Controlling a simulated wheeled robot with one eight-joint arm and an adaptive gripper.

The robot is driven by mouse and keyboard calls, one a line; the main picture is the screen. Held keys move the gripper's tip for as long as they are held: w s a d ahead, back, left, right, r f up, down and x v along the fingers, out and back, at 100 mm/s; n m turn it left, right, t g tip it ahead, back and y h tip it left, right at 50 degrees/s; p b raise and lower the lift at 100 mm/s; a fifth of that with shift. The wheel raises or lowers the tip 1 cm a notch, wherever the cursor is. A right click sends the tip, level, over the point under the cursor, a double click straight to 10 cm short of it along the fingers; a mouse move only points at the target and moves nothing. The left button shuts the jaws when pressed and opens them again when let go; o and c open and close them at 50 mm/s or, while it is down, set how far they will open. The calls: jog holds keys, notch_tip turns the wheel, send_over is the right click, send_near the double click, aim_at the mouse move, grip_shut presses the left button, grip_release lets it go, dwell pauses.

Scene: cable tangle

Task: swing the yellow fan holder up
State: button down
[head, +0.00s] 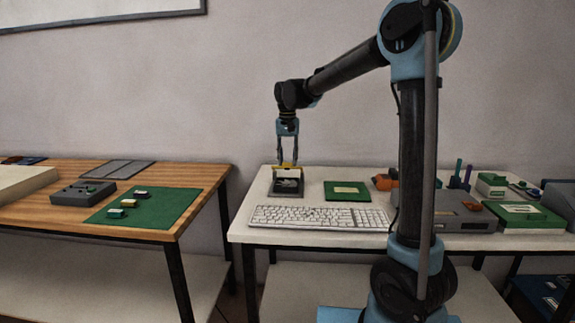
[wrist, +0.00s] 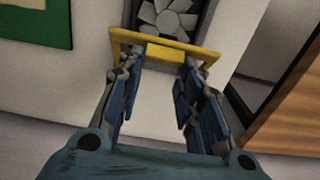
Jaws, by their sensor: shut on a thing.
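The yellow fan holder (head: 285,166) stands at the top of a dark fan unit (head: 288,187) on the white table. In the wrist view the yellow holder (wrist: 168,54) is a bar with a short tab in its middle, and the grey fan (wrist: 167,17) shows beyond it in a dark housing. My gripper (head: 287,161) reaches down from above. In the wrist view its two blue fingers (wrist: 165,66) are on either side of the tab, shut on the holder. The exact contact at the fingertips is partly hidden.
A white keyboard (head: 318,217) lies in front of the fan unit. A green board (head: 347,190) lies to its right. A grey case (head: 455,212) and other parts are farther right. A wooden table (head: 200,180) stands left, across a gap.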

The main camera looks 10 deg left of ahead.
jog(key=shift+w+r, duration=0.15)
jog(key=shift+w, duration=1.05)
jog(key=shift+w+r, duration=0.15)
jog(key=shift+w, duration=1)
jog(key=c, duration=2.3)
grip_release()
jog(key=shift+w+f, duration=0.1)
jog(key=o, duration=1.2)
jog(key=shift+a, duration=0.1)
notch_tip(320, 180, up, 12)
